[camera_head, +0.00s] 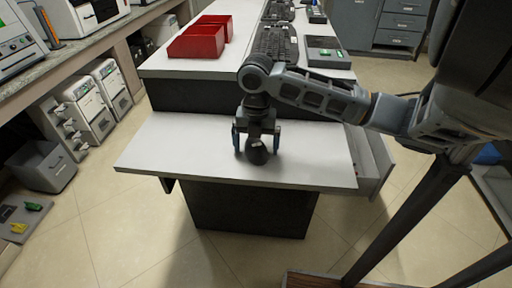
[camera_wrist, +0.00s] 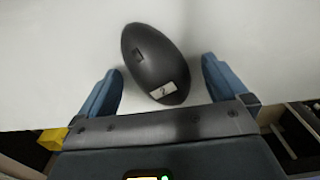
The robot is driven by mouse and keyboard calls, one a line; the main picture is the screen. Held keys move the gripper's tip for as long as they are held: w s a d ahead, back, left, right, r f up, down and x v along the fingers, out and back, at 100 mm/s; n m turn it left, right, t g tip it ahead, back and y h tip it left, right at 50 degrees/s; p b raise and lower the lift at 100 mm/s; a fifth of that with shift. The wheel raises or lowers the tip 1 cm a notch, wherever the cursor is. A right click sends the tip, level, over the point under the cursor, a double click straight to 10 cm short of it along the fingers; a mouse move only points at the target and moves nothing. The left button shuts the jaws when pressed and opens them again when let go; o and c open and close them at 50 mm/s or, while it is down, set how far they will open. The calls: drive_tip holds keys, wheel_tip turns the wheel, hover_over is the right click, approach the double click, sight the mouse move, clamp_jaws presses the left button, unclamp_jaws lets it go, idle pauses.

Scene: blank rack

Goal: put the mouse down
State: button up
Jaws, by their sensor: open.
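The black mouse (camera_wrist: 152,62) lies on the white lower shelf (camera_head: 185,150), close to its front edge. It has a small pale label at its near end in the wrist view. In the head view the mouse (camera_head: 258,153) shows just below my gripper (camera_head: 256,140). My gripper is open, with one blue finger on each side of the mouse. In the wrist view the fingers (camera_wrist: 162,90) stand apart from the mouse, with a gap on both sides. The underside of the mouse is hidden.
Two red bins (camera_head: 197,42) and a black keyboard (camera_head: 274,44) stand on the higher white top behind the shelf. The shelf is clear to the left and right of the mouse. An open drawer (camera_head: 372,160) is at its right.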

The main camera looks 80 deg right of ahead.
drive_tip(key=c, duration=1.3)
